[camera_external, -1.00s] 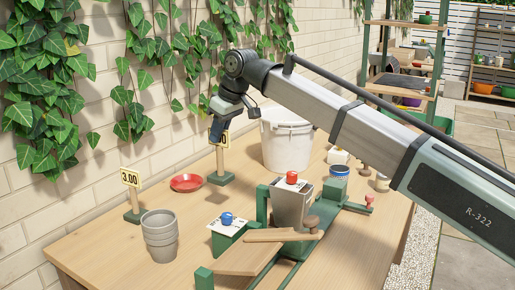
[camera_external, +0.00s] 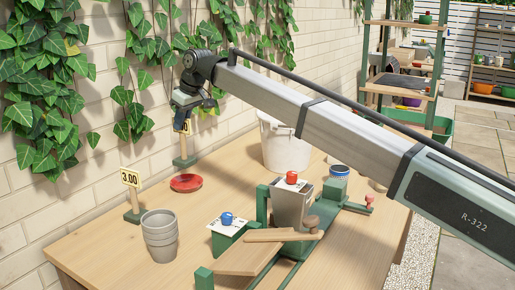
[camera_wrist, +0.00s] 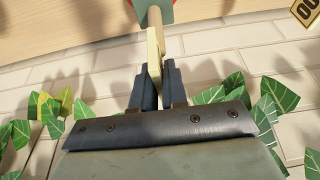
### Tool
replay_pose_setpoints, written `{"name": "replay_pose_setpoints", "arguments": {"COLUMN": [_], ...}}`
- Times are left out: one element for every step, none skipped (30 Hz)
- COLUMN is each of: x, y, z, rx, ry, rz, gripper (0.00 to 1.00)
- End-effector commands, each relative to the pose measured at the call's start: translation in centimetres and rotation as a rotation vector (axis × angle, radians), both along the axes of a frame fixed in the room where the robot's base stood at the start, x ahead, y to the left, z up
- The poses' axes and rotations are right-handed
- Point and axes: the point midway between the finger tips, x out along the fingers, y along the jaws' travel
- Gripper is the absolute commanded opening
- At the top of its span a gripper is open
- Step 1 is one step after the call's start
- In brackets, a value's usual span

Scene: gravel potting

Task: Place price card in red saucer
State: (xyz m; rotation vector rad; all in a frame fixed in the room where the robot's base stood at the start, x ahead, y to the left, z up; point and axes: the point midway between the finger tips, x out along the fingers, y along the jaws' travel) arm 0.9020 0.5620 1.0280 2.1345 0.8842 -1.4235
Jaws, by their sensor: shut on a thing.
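My gripper (camera_external: 182,122) is shut on a yellow price card (camera_external: 187,127) with a wooden post and a green base (camera_external: 186,161). It holds the card upright. In the external view the base appears just above and behind the red saucer (camera_external: 187,184), apparently off the table. The wrist view shows the card (camera_wrist: 154,58) edge-on between the fingers (camera_wrist: 156,88), with the post and part of the base beyond, and slivers of red at the top edge. The saucer looks empty. A second price card, reading 3.00 (camera_external: 131,178), stands on its own base left of the saucer.
Stacked grey pots (camera_external: 160,235) stand at the front left. A white bucket (camera_external: 284,145) stands behind right. A green stand with a grey hopper (camera_external: 292,205) and a blue-knobbed green box (camera_external: 227,236) fill the middle. The ivy-covered brick wall is close behind my gripper.

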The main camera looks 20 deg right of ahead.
Motion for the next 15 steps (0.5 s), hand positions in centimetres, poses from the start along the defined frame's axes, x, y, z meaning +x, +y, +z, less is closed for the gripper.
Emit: {"name": "replay_pose_setpoints", "arguments": {"x": [-0.1,-0.1,-0.1,-0.1,-0.1,0.0,0.0,0.0,0.0,0.0,-0.1,-0.1,-0.1,-0.1,-0.1], "y": [-0.1,-0.1,-0.1,0.0,0.0,0.0,0.0,0.0,0.0,0.0,0.0,0.0,0.0,0.0,0.0], "z": [-0.9,-1.4,-2.0,-2.3,-2.5,-2.7,-2.9,-3.0,-3.3,-3.6,-3.9,-4.5,-4.9,-5.3,-5.8], "rx": [0.0,-0.001,-0.001,-0.001,0.0,0.0,0.001,0.001,0.001,0.001,0.0,0.0,-0.001,-0.001,-0.001], "ry": [0.0,0.001,0.001,0.001,0.0,0.0,-0.001,-0.001,-0.001,-0.001,0.0,0.0,0.001,0.001,0.001], "rz": [0.0,0.0,0.0,0.0,0.0,0.0,0.0,0.0,0.0,0.0,0.0,0.0,0.0,0.0,0.0], "gripper": [0.0,0.0,0.0,0.0,0.0,0.0,0.0,0.0,0.0,0.0,0.0,0.0,0.0,0.0,0.0]}}
